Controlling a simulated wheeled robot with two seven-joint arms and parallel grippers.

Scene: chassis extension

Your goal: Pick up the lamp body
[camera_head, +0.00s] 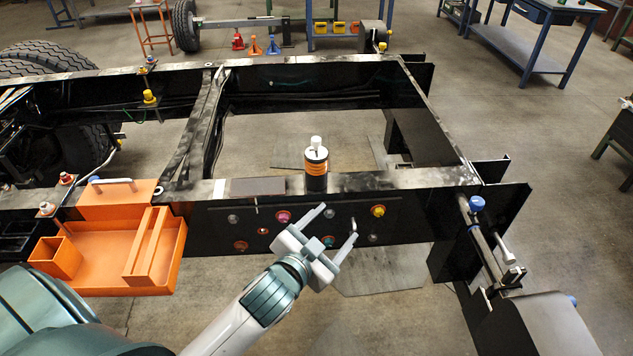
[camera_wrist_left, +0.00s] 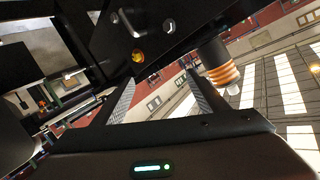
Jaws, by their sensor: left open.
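The lamp body (camera_head: 316,170) appears to be the black cylinder with orange bands and a white top. It stands upright on the near beam of the black chassis frame (camera_head: 400,180). It also shows tilted at the upper right of the left wrist view (camera_wrist_left: 217,68). My left gripper (camera_head: 335,225) is open and empty, in front of the beam's side face and lower in the head view than the lamp body. Its two fingers (camera_wrist_left: 160,78) are apart, with the lamp body outside them to the right. My right gripper is not in view.
An orange tray (camera_head: 165,252) hangs on the beam at the left. A dark flat plate (camera_head: 258,187) lies on the beam just left of the lamp body. Coloured knobs and a handle sit on the beam's side face near my gripper. The frame's middle is open to the floor.

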